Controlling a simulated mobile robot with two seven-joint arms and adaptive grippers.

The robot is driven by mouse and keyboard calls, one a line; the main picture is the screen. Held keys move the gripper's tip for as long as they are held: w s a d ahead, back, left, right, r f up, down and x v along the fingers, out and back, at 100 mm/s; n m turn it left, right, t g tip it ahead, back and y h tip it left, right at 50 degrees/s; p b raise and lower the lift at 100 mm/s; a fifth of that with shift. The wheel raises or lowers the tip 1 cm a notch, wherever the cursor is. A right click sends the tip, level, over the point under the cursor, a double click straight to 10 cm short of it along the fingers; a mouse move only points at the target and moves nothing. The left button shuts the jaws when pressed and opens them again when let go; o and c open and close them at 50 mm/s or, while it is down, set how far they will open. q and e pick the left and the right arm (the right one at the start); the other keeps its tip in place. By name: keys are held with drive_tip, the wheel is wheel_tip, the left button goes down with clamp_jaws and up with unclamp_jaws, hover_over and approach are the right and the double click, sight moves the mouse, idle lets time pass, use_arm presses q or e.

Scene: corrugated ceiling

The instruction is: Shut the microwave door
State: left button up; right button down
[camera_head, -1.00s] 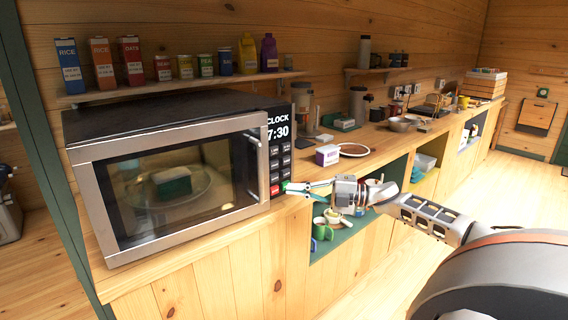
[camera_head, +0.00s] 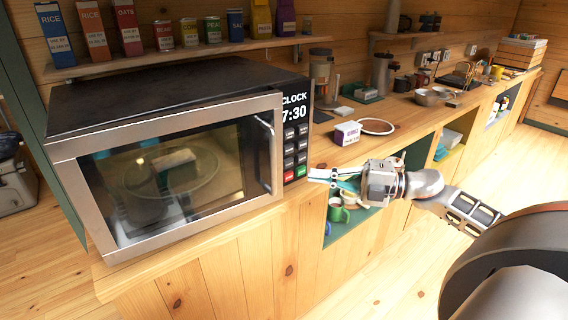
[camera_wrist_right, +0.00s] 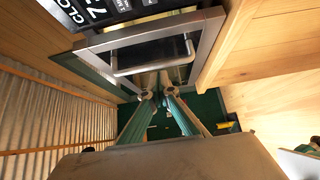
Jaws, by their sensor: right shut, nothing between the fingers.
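The microwave (camera_head: 170,85) stands on the wooden counter at the left of the head view, its clock reading 7:30. Its framed glass door (camera_head: 165,180) lies across the front, close to the body; I cannot tell whether a small gap is left. The vertical bar handle (camera_head: 264,155) is at the door's right edge, beside the keypad; the handle also shows in the right wrist view (camera_wrist_right: 152,70). My right gripper (camera_head: 315,176) is shut and empty, just right of the keypad's lower corner. Its fingers (camera_wrist_right: 155,93) point toward the door's edge. My left gripper is out of view.
An open cubby below holds a green mug (camera_head: 337,212). A shelf (camera_head: 190,52) with several packages hangs above. The floor in front is clear.

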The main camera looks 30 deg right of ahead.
sight(268, 163)
drive_tip(key=shift+w+a+p, duration=0.2)
drive_tip(key=shift+w+a, duration=0.55)
drive_tip(key=shift+w, duration=0.75)
drive_tip(key=shift+w+a+p, duration=0.25)
drive_tip(key=shift+w+a, duration=0.55)
drive_tip(key=shift+w, duration=0.7)
drive_tip(key=shift+w+a+p, duration=0.2)
drive_tip(key=shift+w+a, duration=0.55)
drive_tip(key=shift+w, duration=0.75)
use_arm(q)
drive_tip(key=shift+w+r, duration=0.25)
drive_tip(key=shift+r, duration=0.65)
use_arm(e)
drive_tip(key=shift+w, duration=0.1)
